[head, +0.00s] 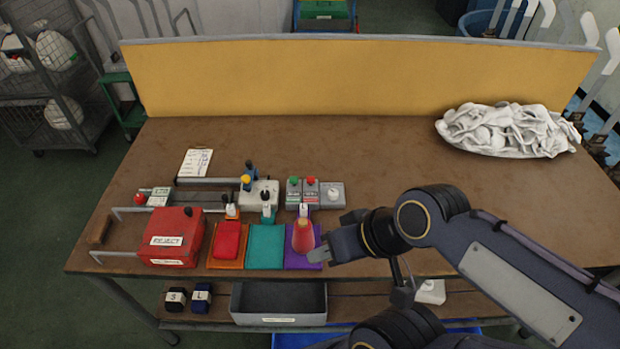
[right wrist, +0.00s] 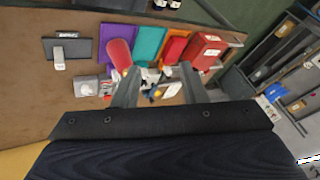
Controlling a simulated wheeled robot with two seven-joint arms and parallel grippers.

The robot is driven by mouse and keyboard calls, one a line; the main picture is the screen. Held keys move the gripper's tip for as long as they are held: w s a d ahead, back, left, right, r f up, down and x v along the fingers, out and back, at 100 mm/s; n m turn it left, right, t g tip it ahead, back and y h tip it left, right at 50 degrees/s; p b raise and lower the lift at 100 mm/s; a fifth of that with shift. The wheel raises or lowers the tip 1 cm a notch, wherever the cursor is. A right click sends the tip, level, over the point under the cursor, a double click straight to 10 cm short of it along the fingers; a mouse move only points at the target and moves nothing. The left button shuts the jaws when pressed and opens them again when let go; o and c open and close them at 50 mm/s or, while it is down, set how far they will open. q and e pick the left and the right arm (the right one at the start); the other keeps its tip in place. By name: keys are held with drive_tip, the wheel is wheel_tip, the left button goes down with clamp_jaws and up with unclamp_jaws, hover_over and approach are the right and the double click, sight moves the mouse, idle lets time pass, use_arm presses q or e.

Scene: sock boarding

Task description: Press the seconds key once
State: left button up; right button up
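A grey key box with a green key (head: 293,182), a red key (head: 311,182) and a pale grey key (head: 333,191) sits on the table behind the coloured mats. Its labels are too small to read, so I cannot tell which is the seconds key. The box also shows, partly hidden, in the right wrist view (right wrist: 86,87). My right gripper (head: 327,238) is open and empty, its fingers apart in the right wrist view (right wrist: 160,72). It is in front of the key box, beside a red cone-like object (head: 303,238), and touches no key. My left gripper is not in view.
The red object stands on a purple mat (head: 290,260), next to a teal mat (head: 265,247) and an orange mat with a red cloth. A red REJECT box (head: 173,240) is left. White cloths (head: 510,130) lie back right. The table's middle back is clear.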

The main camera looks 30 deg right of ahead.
clamp_jaws()
idle(1.4)
